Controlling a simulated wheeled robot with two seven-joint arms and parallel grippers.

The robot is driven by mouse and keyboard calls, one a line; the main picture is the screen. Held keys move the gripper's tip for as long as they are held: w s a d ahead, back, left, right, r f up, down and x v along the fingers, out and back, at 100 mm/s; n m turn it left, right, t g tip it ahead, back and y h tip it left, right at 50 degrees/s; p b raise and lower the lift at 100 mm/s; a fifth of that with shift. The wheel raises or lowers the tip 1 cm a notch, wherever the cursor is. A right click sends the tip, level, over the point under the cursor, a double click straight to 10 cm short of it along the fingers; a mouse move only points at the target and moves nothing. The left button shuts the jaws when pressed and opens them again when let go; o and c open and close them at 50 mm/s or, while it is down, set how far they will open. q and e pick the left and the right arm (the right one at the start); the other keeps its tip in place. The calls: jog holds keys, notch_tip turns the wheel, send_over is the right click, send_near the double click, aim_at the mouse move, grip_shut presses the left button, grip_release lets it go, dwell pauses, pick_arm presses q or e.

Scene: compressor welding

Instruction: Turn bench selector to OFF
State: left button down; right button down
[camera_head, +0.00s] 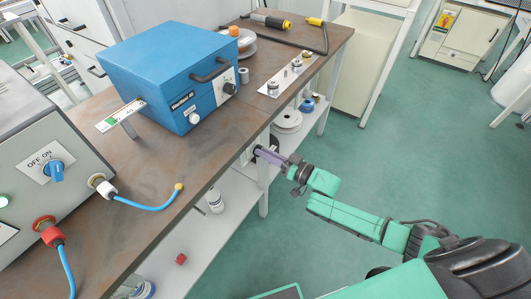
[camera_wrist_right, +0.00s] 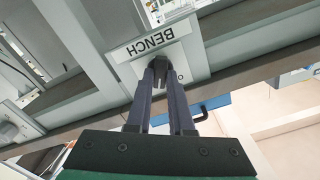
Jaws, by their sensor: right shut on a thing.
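The bench selector is a small dark knob (camera_wrist_right: 160,64) on a light plate (camera_wrist_right: 197,62) labelled BENCH. The label appears upside down in the right wrist view. In the head view the plate (camera_head: 246,156) sits at the front edge of the bench, largely hidden by my gripper. My right gripper (camera_head: 259,151) reaches it from the right, and its two dark fingers (camera_wrist_right: 160,72) are shut on the knob. A round mark shows on the plate beside the fingertips; the knob's exact pointing direction is hard to tell. My left gripper is not in view.
The brown bench top (camera_head: 150,165) carries a blue box (camera_head: 175,75) with knobs and a grey unit (camera_head: 45,165) with a blue OFF/ON switch. A lower shelf (camera_head: 225,225) holds spools and a bottle.

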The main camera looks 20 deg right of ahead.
jog(key=n+b, duration=0.2)
jog(key=n, duration=0.9)
jog(key=shift+s+a+n, duration=0.1)
jog(key=shift+n, duration=0.2)
dwell(0.3)
jog(key=c, duration=0.8)
grip_release()
